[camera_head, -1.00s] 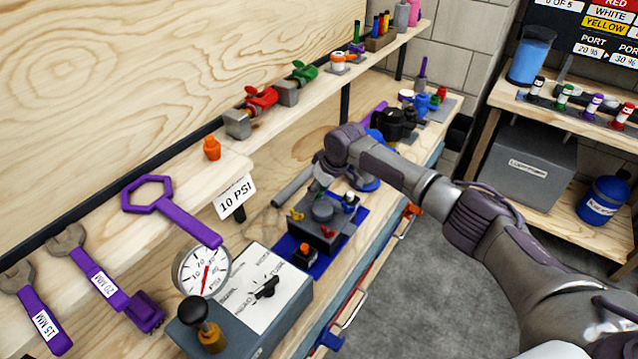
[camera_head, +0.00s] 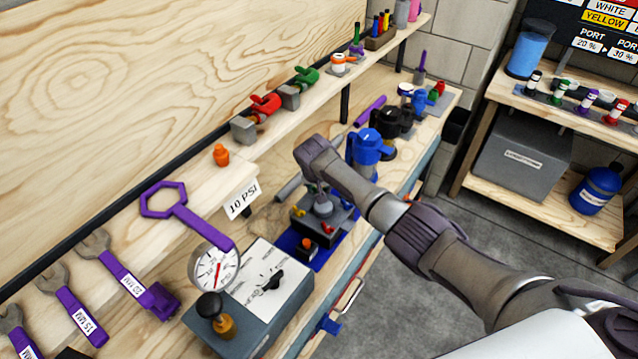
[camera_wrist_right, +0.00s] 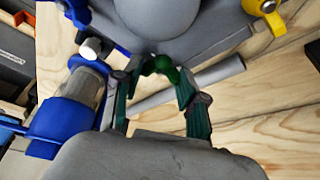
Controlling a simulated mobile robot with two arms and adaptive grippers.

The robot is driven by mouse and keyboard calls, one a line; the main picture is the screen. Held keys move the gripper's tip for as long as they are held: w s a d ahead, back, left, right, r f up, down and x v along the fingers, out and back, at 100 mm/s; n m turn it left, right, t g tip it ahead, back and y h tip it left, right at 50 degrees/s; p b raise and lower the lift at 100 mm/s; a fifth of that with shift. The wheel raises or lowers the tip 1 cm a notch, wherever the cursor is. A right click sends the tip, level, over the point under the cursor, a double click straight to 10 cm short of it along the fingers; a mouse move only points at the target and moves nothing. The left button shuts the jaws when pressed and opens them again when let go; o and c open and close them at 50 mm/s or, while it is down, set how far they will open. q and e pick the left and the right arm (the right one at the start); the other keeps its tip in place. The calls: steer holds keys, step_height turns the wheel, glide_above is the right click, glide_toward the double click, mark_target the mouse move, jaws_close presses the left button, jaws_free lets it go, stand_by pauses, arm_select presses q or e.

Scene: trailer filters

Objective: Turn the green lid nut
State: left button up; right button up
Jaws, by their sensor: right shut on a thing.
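The green lid nut (camera_wrist_right: 162,68) shows in the right wrist view, beside the rounded grey lid (camera_wrist_right: 185,35). My right gripper (camera_wrist_right: 161,73) has its two green-tinted fingers on either side of the nut and is shut on it. In the head view, my right gripper (camera_head: 318,187) points down at the dark grey housing (camera_head: 318,222) on the bench, and my wrist hides the nut there. My left gripper is in neither view.
A blue-handled fitting (camera_wrist_right: 75,105) is close to the left finger, and a yellow one (camera_wrist_right: 262,8) is at upper right. A grey rod (camera_wrist_right: 190,85) lies behind the fingers. A gauge box (camera_head: 255,295) stands nearer on the bench; a blue pitcher-like object (camera_head: 366,150) stands behind my wrist.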

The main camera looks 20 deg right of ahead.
steer(key=m+h+b, duration=0.1)
steer(key=m, duration=0.1)
steer(key=shift+w+a+m, duration=0.1)
steer(key=shift+m, duration=0.2)
steer(key=shift+m+g+h+b, duration=0.4)
steer(key=shift+m+g+b, duration=0.15)
steer(key=shift+m, duration=0.65)
steer(key=shift+r, duration=0.1)
steer(key=o, duration=1.1)
steer(key=shift+o, duration=0.2)
steer(key=v, duration=1.2)
